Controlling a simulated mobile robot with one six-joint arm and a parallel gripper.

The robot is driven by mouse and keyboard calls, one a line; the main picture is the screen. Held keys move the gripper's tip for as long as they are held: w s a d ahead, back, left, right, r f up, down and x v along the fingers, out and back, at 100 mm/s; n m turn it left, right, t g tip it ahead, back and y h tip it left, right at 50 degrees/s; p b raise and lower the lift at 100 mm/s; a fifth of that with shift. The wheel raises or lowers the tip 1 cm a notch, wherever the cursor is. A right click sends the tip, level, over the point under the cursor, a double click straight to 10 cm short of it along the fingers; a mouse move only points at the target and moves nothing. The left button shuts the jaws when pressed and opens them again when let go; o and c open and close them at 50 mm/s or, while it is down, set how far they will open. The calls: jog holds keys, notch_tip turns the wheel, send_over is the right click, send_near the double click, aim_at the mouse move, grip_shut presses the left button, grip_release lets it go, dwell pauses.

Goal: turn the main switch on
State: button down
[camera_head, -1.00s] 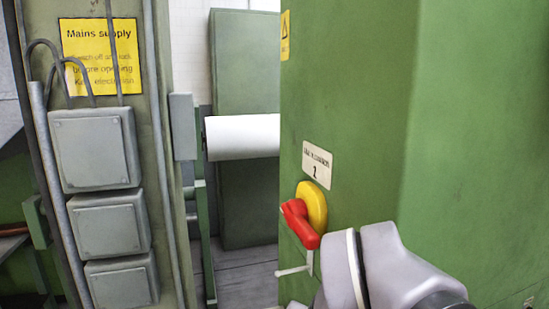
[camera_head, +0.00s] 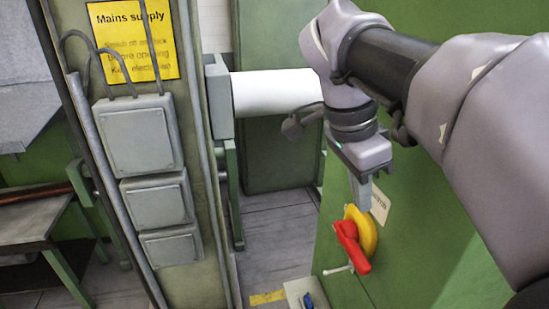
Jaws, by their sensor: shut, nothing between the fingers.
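The main switch is a red handle (camera_head: 351,246) on a round yellow plate (camera_head: 364,230), mounted on the side of the green cabinet (camera_head: 400,270). The handle is tilted, running from upper left to lower right. My gripper (camera_head: 364,207) points down just above the switch, its narrow grey fingers shut and empty. The fingertips look close to the top of the yellow plate; I cannot tell whether they touch it. A white label (camera_head: 381,204) beside the switch is partly hidden by the fingers.
A post with grey boxes (camera_head: 138,137) and a yellow mains supply sign (camera_head: 133,40) stands at left. A white roll (camera_head: 275,92) is behind. A thin white lever (camera_head: 340,269) sticks out below the switch. Floor (camera_head: 275,225) shows between post and cabinet.

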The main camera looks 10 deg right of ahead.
jog(key=b, duration=0.2)
send_near(362, 256)
jog(key=x, duration=0.5)
jog(key=shift+d+f, duration=0.15)
jog(key=shift+d, duration=0.15)
jog(key=shift+f, duration=0.6)
